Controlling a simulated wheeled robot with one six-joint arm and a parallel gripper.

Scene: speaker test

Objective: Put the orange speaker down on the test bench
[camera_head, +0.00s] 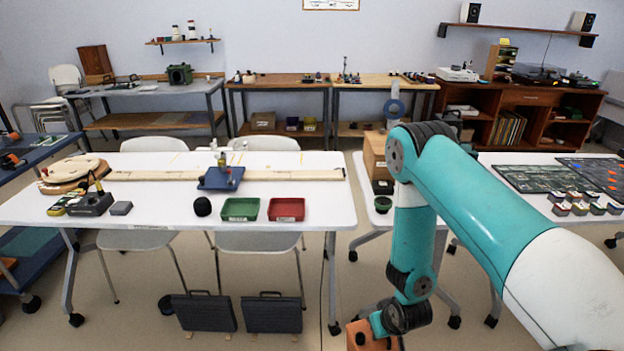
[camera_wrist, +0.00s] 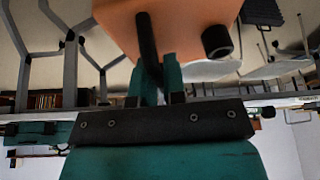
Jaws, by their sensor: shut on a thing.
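The orange speaker (camera_wrist: 185,22) is held in my gripper (camera_wrist: 158,62) in the wrist view, close to the camera and cut off by the top edge. The green fingers are shut on it, next to a black bar and a dark round part. In the head view the speaker (camera_head: 372,339) shows only partly at the bottom edge, below my arm and below the tabletop level. No bench is labelled as the test bench; a long white table (camera_head: 330,207) at left bears a wooden board with a blue device.
The white table also holds a green tray (camera_head: 240,209), a red tray (camera_head: 287,209) and a black round thing (camera_head: 202,206). Two dark cases (camera_head: 272,313) stand on the floor below. Another white table (camera_head: 480,187) stands at right, with green boards. Workbenches line the back wall.

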